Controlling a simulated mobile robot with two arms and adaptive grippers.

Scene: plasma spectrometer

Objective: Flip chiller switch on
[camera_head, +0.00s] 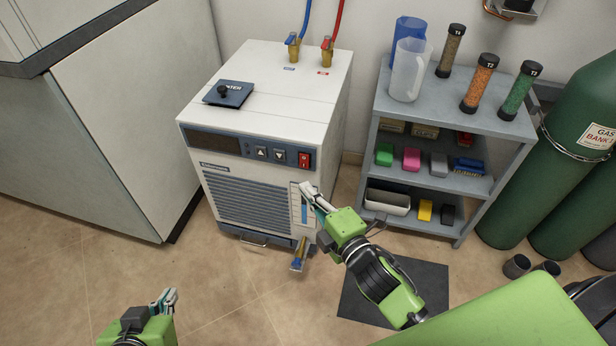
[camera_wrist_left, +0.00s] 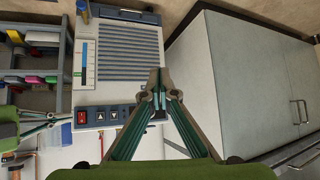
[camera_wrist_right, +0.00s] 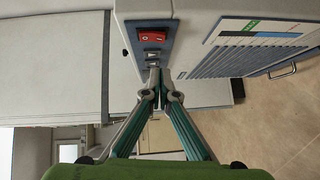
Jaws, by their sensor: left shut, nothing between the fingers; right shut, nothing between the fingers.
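The chiller (camera_head: 265,130) is a white box with a blue front grille, standing on the floor in the middle of the head view. Its red rocker switch (camera_head: 304,160) sits at the right end of the dark control panel, beside two arrow buttons. The switch also shows in the right wrist view (camera_wrist_right: 152,37) and the left wrist view (camera_wrist_left: 82,117). My right gripper (camera_head: 304,188) is shut and empty, just in front of the chiller and below the switch, apart from it in the picture. My left gripper (camera_head: 168,296) is shut and empty, low at the left, away from the chiller.
A grey shelf (camera_head: 455,120) with jugs, tubes and small boxes stands right of the chiller. Green gas cylinders (camera_head: 575,150) are at the far right. A white cabinet (camera_head: 135,100) stands at the left. A brass drain valve (camera_head: 299,254) juts out low.

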